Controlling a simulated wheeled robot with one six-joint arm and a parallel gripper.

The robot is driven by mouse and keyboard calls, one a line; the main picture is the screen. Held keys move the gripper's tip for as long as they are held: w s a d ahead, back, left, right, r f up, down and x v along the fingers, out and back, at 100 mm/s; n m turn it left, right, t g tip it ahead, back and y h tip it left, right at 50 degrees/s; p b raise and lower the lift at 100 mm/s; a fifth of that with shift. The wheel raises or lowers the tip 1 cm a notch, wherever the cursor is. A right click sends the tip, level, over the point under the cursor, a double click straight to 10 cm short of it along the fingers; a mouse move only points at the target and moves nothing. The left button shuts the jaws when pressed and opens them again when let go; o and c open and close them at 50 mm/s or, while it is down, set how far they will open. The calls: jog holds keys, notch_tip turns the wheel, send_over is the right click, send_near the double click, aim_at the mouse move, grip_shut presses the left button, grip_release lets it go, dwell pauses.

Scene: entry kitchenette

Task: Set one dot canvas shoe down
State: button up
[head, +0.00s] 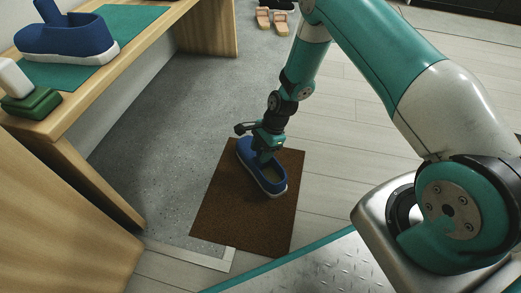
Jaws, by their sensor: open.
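A blue canvas shoe (272,187) with a pale sole sits on a brown mat (225,205) on the floor. My gripper (263,158) is right at this shoe, over its middle, and open. The fingertips are partly hidden against the shoe, so I cannot tell whether they touch it. A second blue shoe (65,40) with a pale sole stands on a green mat (128,27) on the wooden bench at the upper left. Dots on the shoes are too small to make out.
The wooden bench (175,14) runs along the left, with a green and white item (32,104) on its near part. Tan sandals (264,19) lie on the floor at the back. Grey floor left of the brown mat is clear.

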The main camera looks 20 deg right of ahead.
jog(key=s+p+v, duration=0.1)
jog(key=p+v, duration=0.6)
jog(key=v, duration=0.5)
jog(key=a+r+n, duration=0.2)
jog(key=r+n, duration=0.1)
jog(key=r, duration=0.4)
jog(key=a+r+n, duration=0.3)
jog(key=r, duration=0.4)
jog(key=s+a+r+n, duration=0.2)
jog(key=s+r+n, duration=0.35)
jog(key=r, duration=0.25)
jog(key=s+a+r+n, duration=0.3)
jog(key=s+r+n, duration=0.2)
jog(key=s+r, duration=0.3)
jog(key=s+r+n, duration=0.5)
jog(key=s+n, duration=0.2)
jog(key=s, duration=0.3)
jog(key=shift+s+r+t, duration=0.15)
jog(key=shift+r+t, duration=0.15)
